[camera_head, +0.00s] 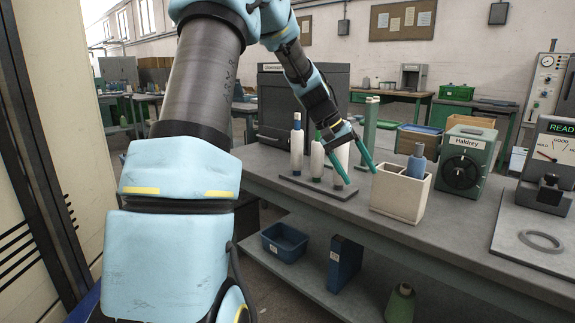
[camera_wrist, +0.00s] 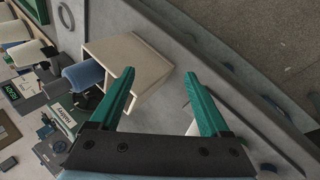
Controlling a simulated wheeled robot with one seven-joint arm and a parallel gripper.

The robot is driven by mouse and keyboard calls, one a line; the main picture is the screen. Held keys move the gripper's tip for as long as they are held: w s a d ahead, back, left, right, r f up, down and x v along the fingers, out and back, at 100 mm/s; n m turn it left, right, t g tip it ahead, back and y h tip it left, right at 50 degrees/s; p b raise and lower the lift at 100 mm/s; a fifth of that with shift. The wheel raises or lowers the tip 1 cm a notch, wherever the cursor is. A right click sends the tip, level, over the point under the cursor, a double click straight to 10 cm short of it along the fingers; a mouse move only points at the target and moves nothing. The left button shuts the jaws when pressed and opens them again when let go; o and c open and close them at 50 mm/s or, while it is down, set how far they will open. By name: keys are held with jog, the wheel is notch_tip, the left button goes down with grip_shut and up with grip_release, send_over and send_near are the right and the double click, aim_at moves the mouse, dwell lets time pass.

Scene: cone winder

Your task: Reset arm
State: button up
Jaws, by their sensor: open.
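My gripper (camera_head: 357,168) is open and empty above the workbench. Its green fingers are spread apart between a stand of white cones and a cream two-compartment box (camera_head: 399,194). In the wrist view my gripper (camera_wrist: 165,95) shows both fingers apart with nothing between them. The cream box (camera_wrist: 155,58) lies beyond the left finger there. A blue cone (camera_head: 416,160) stands in the box's right compartment; it also shows in the wrist view (camera_wrist: 83,75). My arm rises in front and bends over toward the bench.
White cones (camera_head: 297,145) stand on a dark base behind and beside my gripper. A green Haldrey device (camera_head: 464,160) and a gauge unit (camera_head: 547,168) stand to the right. The lower shelf holds a blue bin (camera_head: 284,242).

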jog(key=s+a+f+n+t+y+b, duration=0.1)
jog(key=s+a+f+y+b, duration=0.1)
jog(key=s+a+f, duration=0.5)
jog(key=s+a+f+n+t+y+b, duration=0.1)
jog(key=s+a+f+y+b, duration=0.1)
jog(key=s+a, duration=0.5)
jog(key=s+a+f+n+t+y+b, duration=0.15)
jog(key=s+a+f, duration=0.3)
jog(key=a, duration=0.55)
jog(key=w+d+p+v, duration=0.1)
jog(key=w+p+v, duration=0.1)
jog(key=p+v, duration=1.1)
jog(key=shift+w+a+r+m+g+y+p, duration=0.2)
jog(key=shift+w+r+m+g+y+p, duration=0.2)
jog(key=shift+r, duration=0.1)
